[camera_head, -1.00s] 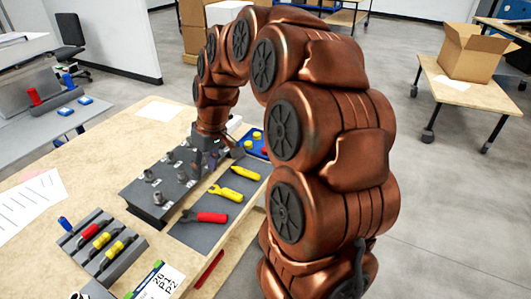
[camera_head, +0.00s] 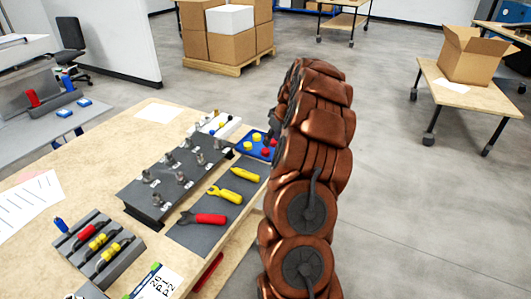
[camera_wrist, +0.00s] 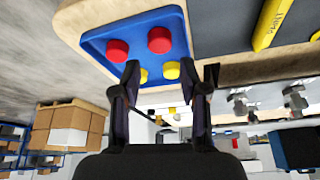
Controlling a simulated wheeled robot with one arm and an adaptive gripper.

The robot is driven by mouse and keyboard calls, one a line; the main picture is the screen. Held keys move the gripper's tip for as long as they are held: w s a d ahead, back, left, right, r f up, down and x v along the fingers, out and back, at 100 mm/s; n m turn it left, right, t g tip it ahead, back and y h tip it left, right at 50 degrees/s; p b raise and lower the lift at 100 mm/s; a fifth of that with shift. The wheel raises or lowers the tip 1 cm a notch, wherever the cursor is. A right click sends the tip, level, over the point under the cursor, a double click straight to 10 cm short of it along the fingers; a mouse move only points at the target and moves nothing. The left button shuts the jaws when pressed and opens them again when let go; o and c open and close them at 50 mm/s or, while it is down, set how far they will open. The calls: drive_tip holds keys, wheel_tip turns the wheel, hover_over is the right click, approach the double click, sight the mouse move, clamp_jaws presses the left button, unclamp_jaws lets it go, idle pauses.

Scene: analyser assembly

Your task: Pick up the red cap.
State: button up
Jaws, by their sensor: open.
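Two red caps (camera_wrist: 159,40) and (camera_wrist: 118,50) sit on a blue tray (camera_wrist: 92,47) with two yellow caps (camera_wrist: 171,70) and (camera_wrist: 143,76). In the head view the tray (camera_head: 247,152) is at the table's far right edge, with a red cap (camera_head: 265,152) near its front. My gripper (camera_wrist: 160,76) is open and empty in the wrist view. Its fingertips appear just below the red caps in the picture and overlap the tray's lower part. They look apart from the caps. In the head view my arm hides most of the gripper.
A dark fixture block (camera_head: 150,197) with several metal fittings stands left of the tray. Yellow pliers (camera_head: 224,194) and red-handled pliers (camera_head: 204,218) lie on a grey mat (camera_head: 200,236). A white rack (camera_head: 226,128) stands behind the block.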

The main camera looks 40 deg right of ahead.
sight(265, 150)
drive_tip(key=shift+p+x, duration=1.1)
drive_tip(key=shift+x, duration=2.45)
drive_tip(key=shift+w, duration=0.15)
drive_tip(key=shift+c, duration=0.3)
drive_tip(key=c, duration=0.3)
